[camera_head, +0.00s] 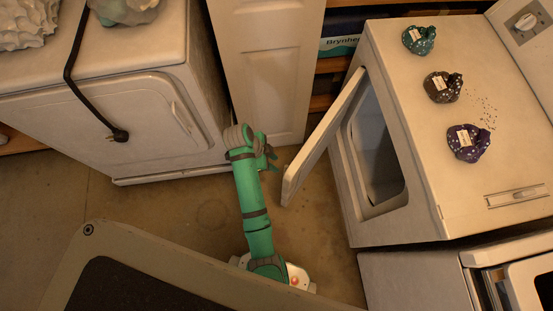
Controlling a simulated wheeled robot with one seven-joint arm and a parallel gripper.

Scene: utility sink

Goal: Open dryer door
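A white appliance (465,205) stands at the right, and its front door (322,140) is swung well open, leaving a dark opening (375,150) in view. A second white appliance (180,75) stands at the left with its front door (120,118) shut; I cannot tell from markings which one is the dryer. My green arm reaches up from the lower middle. My gripper (272,158) is small in view, between the two appliances, left of the open door and seemingly apart from it. Its fingers are too small and partly hidden to tell whether they are open.
Several small patterned bags, one of them purple (467,143), lie on the right appliance with spilled specks. A black power cord (72,60) hangs over the left appliance. A white panelled door (262,65) stands behind. Bare floor (205,215) lies around my arm.

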